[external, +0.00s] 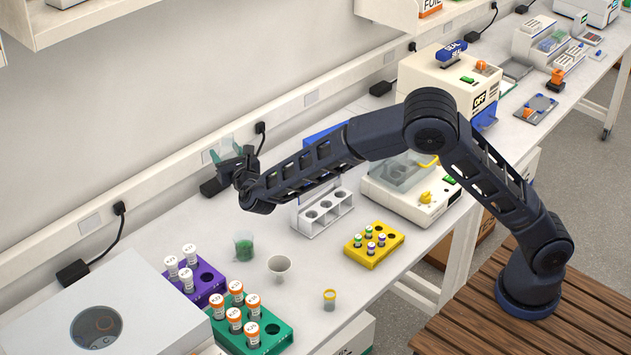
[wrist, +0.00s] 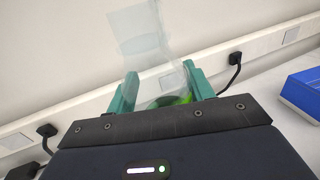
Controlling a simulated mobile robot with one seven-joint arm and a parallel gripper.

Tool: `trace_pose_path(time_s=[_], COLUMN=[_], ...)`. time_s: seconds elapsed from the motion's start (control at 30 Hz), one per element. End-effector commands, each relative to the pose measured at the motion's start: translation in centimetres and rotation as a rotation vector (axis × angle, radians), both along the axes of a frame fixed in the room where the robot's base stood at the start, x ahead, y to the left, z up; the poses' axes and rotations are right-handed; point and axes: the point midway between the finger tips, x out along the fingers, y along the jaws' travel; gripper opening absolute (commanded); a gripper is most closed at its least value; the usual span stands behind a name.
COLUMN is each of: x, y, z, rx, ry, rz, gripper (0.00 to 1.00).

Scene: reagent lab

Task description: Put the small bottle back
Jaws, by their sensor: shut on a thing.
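My gripper (external: 230,157) is raised above the bench near the wall socket, with its teal fingers pointing up. The bottle reaches out beyond the fingertips and looks tilted. Green shows at its near end, between the fingers; I cannot tell whether this is a cap or contents. In the external view the bottle is hard to make out against the wall. A white rack (external: 327,222) with several round holes stands on the bench, right of and below my gripper.
A beaker with green contents (external: 244,247), a white cup (external: 279,266) and a yellow-topped jar (external: 329,300) stand in front. Purple (external: 211,285), green (external: 268,333) and yellow racks (external: 389,240) hold tubes or vials. A blue box (wrist: 302,90) is at right in the wrist view.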

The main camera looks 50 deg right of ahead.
Motion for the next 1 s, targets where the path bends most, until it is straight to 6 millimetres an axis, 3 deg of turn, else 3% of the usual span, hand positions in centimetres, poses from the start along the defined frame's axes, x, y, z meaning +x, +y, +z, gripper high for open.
trace_pose_path(time_s=[0.03, 0.2, 0.47, 1.0], x=[0.6, 1.8, 2.3, 2.3], y=[-2.0, -6.3, -8.8, -8.8], z=[0.6, 1.4, 1.0, -9.8], rx=[0.000, -0.003, -0.005, -0.006], ry=[0.004, 0.020, 0.034, 0.036], rz=[0.005, 0.030, 0.044, 0.044], gripper=[0.25, 0.25, 0.25, 0.25])
